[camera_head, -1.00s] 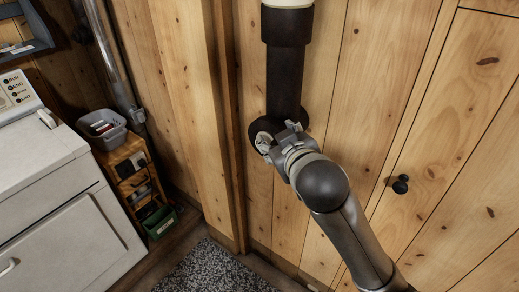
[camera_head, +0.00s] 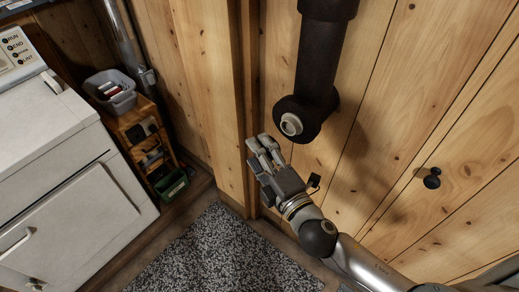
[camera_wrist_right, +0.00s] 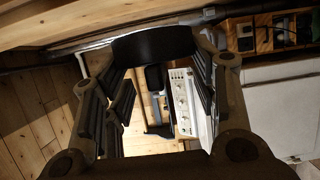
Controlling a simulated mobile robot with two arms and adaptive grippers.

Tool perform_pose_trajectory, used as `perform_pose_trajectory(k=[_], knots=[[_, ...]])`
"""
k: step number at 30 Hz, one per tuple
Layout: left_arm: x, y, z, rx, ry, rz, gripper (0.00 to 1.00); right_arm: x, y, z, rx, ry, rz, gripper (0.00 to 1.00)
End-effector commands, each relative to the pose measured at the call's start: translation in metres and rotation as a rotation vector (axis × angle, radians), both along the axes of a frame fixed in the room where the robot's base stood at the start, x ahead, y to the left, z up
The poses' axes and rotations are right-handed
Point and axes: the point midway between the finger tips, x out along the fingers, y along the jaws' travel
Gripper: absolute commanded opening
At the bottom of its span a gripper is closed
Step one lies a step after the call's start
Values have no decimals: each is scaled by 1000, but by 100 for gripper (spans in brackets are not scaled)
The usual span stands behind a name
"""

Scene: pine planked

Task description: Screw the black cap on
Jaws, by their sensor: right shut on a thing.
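A black pipe (camera_head: 318,55) runs down the plank wall and ends in a rounded elbow. Its open end shows a pale round fitting (camera_head: 291,124) facing the lower left, with no cap on it. My right gripper (camera_head: 262,147) is just below and left of that end, apart from it. In the right wrist view a black cap (camera_wrist_right: 155,44) sits between the fingertips, and the gripper is shut on it. In the head view the cap is hard to make out between the fingers. My left gripper is not in view.
A white appliance (camera_head: 75,190) stands at the left beside a small wooden shelf (camera_head: 133,127) with a grey bin (camera_head: 110,92). A speckled rug (camera_head: 215,255) lies on the floor.

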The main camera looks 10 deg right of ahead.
Motion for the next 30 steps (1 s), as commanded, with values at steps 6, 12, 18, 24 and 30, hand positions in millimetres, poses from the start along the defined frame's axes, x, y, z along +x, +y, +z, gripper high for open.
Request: perform_pose_trajectory(k=[6, 12, 18, 24, 30], knots=[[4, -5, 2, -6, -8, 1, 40, 0, 0, 1, 3, 1, -1, 37], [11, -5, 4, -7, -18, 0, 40, 5, -8, 1, -1, 1, -1, 37], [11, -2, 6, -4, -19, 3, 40, 17, -23, 2, -1, 0, -2, 37], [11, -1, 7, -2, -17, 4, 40, 28, -37, 1, 0, 1, -2, 37], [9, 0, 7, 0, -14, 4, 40, 34, -44, 1, 1, 1, -1, 37]])
